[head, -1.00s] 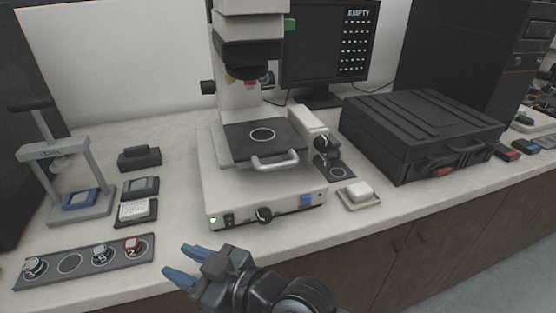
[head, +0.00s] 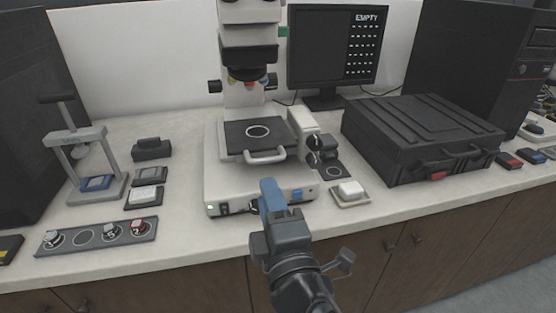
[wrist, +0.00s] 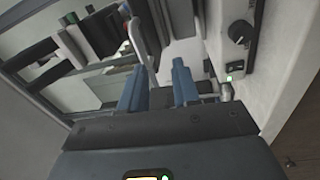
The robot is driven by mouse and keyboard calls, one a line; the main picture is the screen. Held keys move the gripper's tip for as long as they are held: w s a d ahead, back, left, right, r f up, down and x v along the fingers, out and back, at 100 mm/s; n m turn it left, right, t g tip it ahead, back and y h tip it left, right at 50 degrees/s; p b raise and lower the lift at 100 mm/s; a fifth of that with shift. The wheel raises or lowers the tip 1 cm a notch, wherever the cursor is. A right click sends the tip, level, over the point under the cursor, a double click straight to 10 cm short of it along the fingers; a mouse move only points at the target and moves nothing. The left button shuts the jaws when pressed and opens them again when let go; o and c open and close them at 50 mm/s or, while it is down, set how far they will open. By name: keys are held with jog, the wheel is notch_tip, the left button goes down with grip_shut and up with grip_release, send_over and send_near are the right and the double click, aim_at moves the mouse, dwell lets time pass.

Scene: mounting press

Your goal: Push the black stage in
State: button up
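The black stage (head: 240,136) is a flat dark plate with a pale ring on it and a light handle (head: 265,157) along its front edge. It sits on the white microscope base (head: 225,185), under the objectives, with the handle sticking out toward me. My gripper (head: 270,194) is in front of the base, below the handle and apart from it. In the wrist view its two blue fingers (wrist: 158,88) stand apart with nothing between them. In the head view my gripper hides part of the base's front panel and its knob.
A black case (head: 420,135) stands to the right. A small dish with a white block (head: 351,189) lies right of the base. A hand press (head: 85,165) and a strip with several round samples (head: 97,235) are at left. The counter's front edge runs beneath my gripper.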

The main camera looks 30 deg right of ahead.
aim_at(267, 160)
jog(key=shift+n+t+h, duration=0.3)
jog(key=shift+h, duration=0.2)
jog(key=w+d+r+p, duration=0.1)
jog(key=w, duration=0.1)
jog(key=w+d+r, duration=0.1)
jog(key=w, duration=0.1)
jog(key=w+d+r+p, duration=0.1)
jog(key=w, duration=0.1)
jog(key=shift+w+p, duration=0.1)
jog(key=shift+p, duration=0.2)
grip_shut()
